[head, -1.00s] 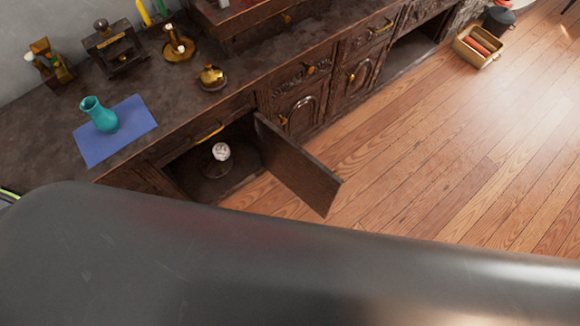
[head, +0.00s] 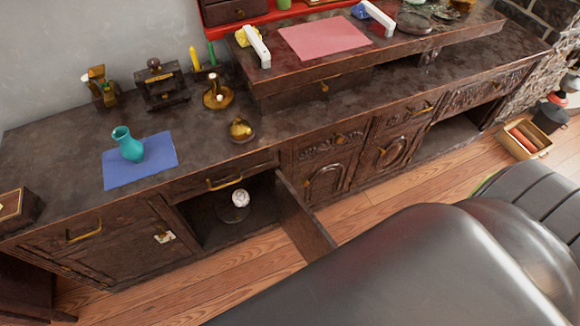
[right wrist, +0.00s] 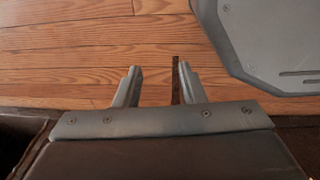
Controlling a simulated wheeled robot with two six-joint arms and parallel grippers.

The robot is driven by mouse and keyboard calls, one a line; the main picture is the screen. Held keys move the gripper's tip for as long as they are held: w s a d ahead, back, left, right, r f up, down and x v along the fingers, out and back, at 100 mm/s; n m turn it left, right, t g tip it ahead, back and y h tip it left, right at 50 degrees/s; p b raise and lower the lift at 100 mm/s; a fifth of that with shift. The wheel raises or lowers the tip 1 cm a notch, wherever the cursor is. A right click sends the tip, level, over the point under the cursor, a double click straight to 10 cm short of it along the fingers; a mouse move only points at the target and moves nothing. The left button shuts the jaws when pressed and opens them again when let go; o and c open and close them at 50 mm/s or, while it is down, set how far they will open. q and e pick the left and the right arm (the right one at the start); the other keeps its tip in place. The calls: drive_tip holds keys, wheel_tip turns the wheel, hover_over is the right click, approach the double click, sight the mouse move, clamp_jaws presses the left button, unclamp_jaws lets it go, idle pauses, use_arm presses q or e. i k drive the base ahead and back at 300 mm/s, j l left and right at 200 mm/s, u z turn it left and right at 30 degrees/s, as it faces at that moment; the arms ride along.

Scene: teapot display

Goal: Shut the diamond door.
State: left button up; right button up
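The dark wooden cabinet door (head: 301,217) stands open in the head view, swung out from the cabinet over the floor. Its lower outer part is hidden behind my dark arm. Inside the open compartment (head: 207,232), a white faceted diamond-like piece (head: 240,198) sits on a dark round stand. My right gripper (right wrist: 157,75) is open in the right wrist view. A thin dark upright strip (right wrist: 175,80), which looks like the door's edge, lies between its fingers, close to the right one. I cannot tell whether they touch. My left gripper is not in view.
The cabinet top holds a teal vase (head: 128,146) on a blue mat (head: 155,170), a brass pot (head: 240,130) and a candle holder (head: 217,96). A basket (head: 525,139) stands on the floor at the far right. Wooden floor lies before the cabinet.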

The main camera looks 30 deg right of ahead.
sight(312, 240)
drive_tip(key=k+l+u, duration=0.15)
drive_tip(key=l, duration=0.3)
drive_tip(key=k+l+u, duration=0.2)
drive_tip(key=l, duration=0.3)
drive_tip(key=l+u, duration=0.15)
drive_tip(key=l, duration=0.3)
drive_tip(key=k+l+u, duration=0.15)
drive_tip(key=l, duration=0.25)
drive_tip(key=k+l+u, duration=0.2)
drive_tip(key=k+l, duration=0.1)
drive_tip(key=l, duration=0.1)
